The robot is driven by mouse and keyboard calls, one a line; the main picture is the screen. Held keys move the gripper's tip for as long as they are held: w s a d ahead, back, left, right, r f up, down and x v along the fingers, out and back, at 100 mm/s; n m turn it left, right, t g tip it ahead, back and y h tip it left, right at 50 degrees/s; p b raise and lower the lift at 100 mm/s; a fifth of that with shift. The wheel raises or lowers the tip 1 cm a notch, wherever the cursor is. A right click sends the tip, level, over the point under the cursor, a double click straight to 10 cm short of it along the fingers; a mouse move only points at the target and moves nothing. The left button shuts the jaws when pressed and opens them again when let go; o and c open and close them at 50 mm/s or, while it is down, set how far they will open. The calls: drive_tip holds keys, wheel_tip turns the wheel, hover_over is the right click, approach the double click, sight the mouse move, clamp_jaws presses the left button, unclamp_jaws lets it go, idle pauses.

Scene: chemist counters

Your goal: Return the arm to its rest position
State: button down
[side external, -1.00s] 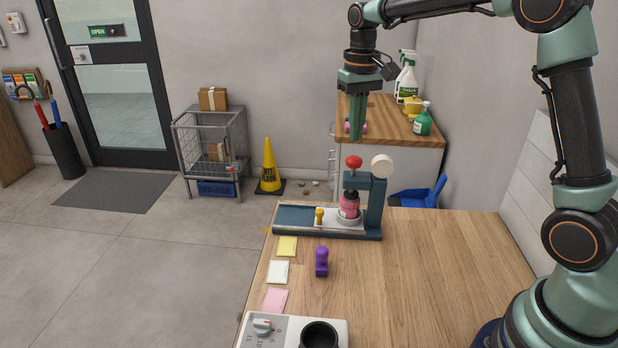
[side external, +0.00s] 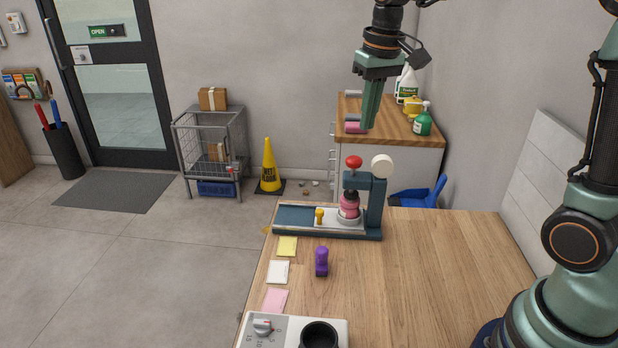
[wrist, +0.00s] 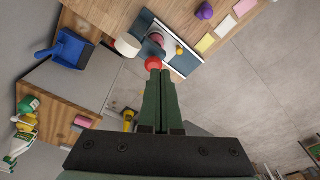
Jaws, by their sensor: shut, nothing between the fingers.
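My gripper (side external: 371,124) hangs fingers-down in the side external view, above and behind the press on the wooden counter. Its fingers are together with nothing held. In the wrist view my gripper (wrist: 160,76) also shows closed, its tips overlapping the picture of the press's red knob; I cannot tell the gap, but the side view shows it higher than the press. The press (side external: 376,200) has a blue-green frame, a red knob (side external: 354,162) and a white round wheel. The upper arm links run out of the top of the picture.
The wooden counter (side external: 430,250) holds a purple stamp-like object (side external: 321,261), several paper notes and a grey device (side external: 270,328) at the front. A back counter (side external: 380,115) carries spray bottles. A yellow cone (side external: 268,168) and wire cart (side external: 210,150) stand on the floor.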

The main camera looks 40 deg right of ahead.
drive_tip(key=s+a+f+n+t, duration=0.1)
drive_tip(key=s+t, duration=0.1)
drive_tip(key=s, duration=0.4)
drive_tip(key=s+a+f+n+t, duration=0.1)
drive_tip(key=s+a+f+t, duration=0.1)
drive_tip(key=s, duration=0.4)
drive_tip(key=shift+s+a, duration=0.25)
drive_tip(key=shift+s, duration=0.15)
